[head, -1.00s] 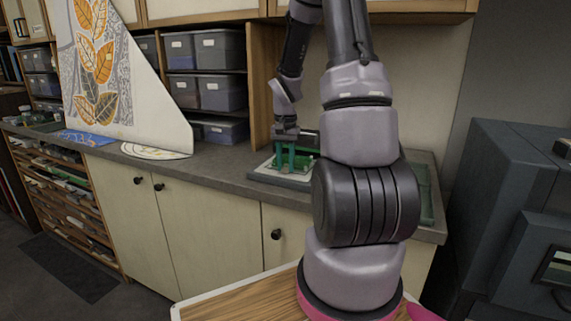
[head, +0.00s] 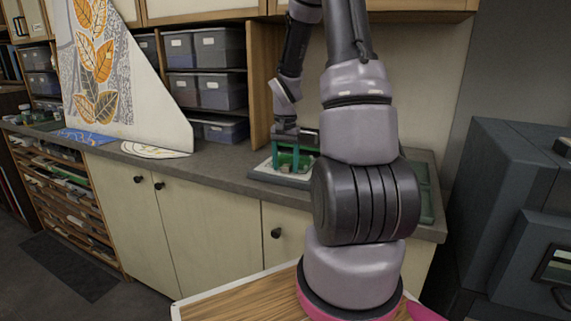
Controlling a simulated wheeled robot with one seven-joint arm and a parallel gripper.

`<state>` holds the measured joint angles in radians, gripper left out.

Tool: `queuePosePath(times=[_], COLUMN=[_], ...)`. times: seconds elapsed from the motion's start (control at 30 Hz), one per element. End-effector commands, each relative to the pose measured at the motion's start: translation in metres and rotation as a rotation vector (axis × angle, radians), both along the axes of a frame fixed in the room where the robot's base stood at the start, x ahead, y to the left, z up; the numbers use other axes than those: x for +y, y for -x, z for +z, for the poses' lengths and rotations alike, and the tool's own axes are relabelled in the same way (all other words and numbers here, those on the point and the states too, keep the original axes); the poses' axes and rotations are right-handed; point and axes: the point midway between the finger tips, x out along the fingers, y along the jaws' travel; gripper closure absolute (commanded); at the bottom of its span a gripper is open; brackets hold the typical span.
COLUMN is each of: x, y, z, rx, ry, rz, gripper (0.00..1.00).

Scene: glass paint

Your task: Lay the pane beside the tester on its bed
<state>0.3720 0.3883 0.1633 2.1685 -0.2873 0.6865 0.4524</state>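My gripper (head: 292,163) points down over a low grey-and-white tray-like fixture (head: 264,174) on the counter. Its two green fingers stand apart with a gap between them, so it looks open. A small tan block (head: 286,169) shows low between the fingers; I cannot tell whether it touches them. Green parts also show on the fixture behind the fingers. I cannot pick out the pane, and cannot tell for sure which part is the tester or its bed. My arm hides the right side of the fixture.
A large leaf-painted panel (head: 150,95) leans there, with grey bins (head: 220,90) on shelves behind. A green flat surface (head: 426,195) lies right of my arm. A dark cabinet (head: 510,190) stands at right.

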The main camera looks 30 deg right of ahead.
Motion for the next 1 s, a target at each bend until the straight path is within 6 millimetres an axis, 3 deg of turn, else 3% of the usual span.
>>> queuePosePath(times=[0.23,0.5,0.7,1.0], x=[0.0,0.0,0.0,0.001], y=[-0.001,-0.001,-0.001,0.001], z=[0.016,0.07,0.099,0.11], rx=[-0.003,-0.005,-0.002,-0.004], ry=[0.001,0.002,0.001,0.001], rz=[0.0,-0.001,0.0,0.002], gripper=[0.33,0.33,0.33,0.33])
